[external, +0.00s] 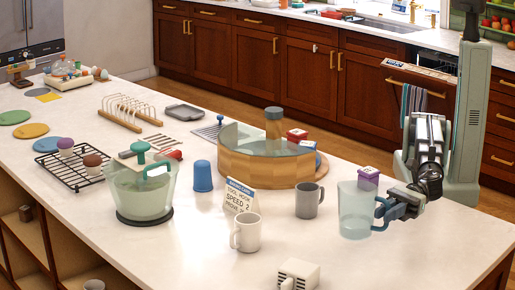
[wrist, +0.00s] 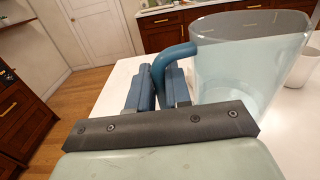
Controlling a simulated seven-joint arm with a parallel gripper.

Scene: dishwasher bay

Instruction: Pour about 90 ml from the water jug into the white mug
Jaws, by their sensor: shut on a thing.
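The clear water jug (external: 354,212) with a blue handle is upright at the right of the counter. I cannot tell whether its base touches the counter. My gripper (external: 388,208) is shut on the jug's handle from the right. In the wrist view the fingers (wrist: 158,88) close around the blue handle (wrist: 172,58), and the jug (wrist: 245,65) holds pale, clear water. The white mug (external: 246,234) stands upright on the counter, left of the jug and apart from it. Its inside is mostly hidden.
A grey mug (external: 308,201) stands between the white mug and jug, farther back. A purple-topped box (external: 368,176) is behind the jug. A sign (external: 240,196), blue cup (external: 202,176) and large wooden-sided bowl (external: 262,166) are beyond.

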